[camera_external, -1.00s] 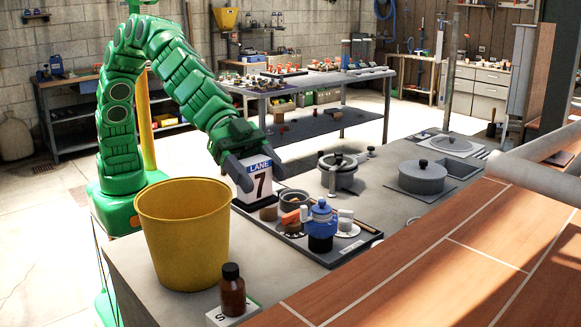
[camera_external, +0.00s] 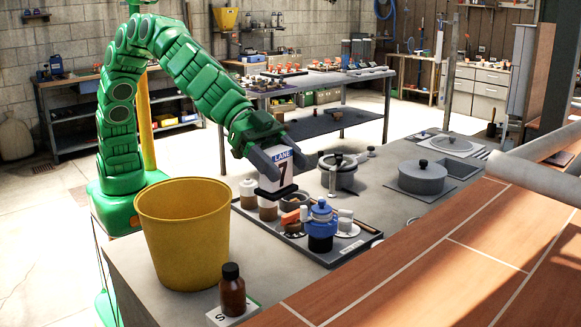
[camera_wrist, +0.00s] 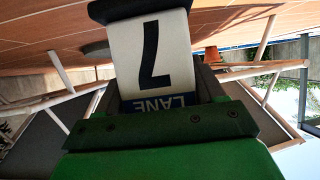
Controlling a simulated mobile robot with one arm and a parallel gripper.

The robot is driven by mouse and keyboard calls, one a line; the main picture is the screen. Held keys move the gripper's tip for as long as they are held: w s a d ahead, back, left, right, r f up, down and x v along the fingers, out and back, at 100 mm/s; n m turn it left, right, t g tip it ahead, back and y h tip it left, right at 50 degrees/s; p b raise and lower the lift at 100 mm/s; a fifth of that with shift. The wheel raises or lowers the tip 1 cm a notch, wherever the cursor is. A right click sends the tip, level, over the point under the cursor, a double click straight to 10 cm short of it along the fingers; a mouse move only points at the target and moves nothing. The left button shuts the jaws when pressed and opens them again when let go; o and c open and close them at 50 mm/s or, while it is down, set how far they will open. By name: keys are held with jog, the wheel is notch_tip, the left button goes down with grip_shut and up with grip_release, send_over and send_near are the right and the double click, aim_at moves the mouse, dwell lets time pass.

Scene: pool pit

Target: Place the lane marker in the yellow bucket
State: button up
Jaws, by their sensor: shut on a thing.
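The lane marker (camera_external: 275,174) is a white block with a blue "LANE" band, a black 7 and a dark base. My gripper (camera_external: 281,158) is shut on its upper part. The marker is held slightly tilted, raised above the grey tray (camera_external: 318,258). In the wrist view the marker (camera_wrist: 152,55) appears upside down between the jaws. The yellow bucket (camera_external: 182,235) stands upright on the counter, to the left of the marker and nearer the camera. Its inside bottom is hidden.
The tray holds a blue-topped pot (camera_external: 320,225), small jars and a white cup. A brown bottle (camera_external: 232,290) stands at the front beside the bucket. A lidded pot (camera_external: 422,177) and a round grey device (camera_external: 338,175) sit farther right. Bare counter lies between bottle and tray.

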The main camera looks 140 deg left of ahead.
jog(key=s+a+n+g+y, duration=0.15)
jog(key=a+n+y, duration=0.25)
jog(key=a, duration=1.2)
jog(key=s+a+n+g+y, duration=0.2)
jog(key=s+a+n+g, duration=0.3)
jog(key=a, duration=0.6)
jog(key=s+a+n+g+y, duration=0.2)
jog(key=s+a+n+y, duration=0.1)
jog(key=s+a, duration=0.65)
jog(key=s+a+n+g+y, duration=0.2)
jog(key=s+a+n+g, duration=0.25)
jog(key=a, duration=0.85)
jog(key=shift+t, duration=0.5)
notch_tip(320, 180, down, 25)
jog(key=shift+s+r, duration=0.1)
jog(key=o, duration=0.7)
jog(key=shift+f, duration=0.2)
jog(key=shift+o, duration=0.8)
jog(key=shift+r, duration=0.15)
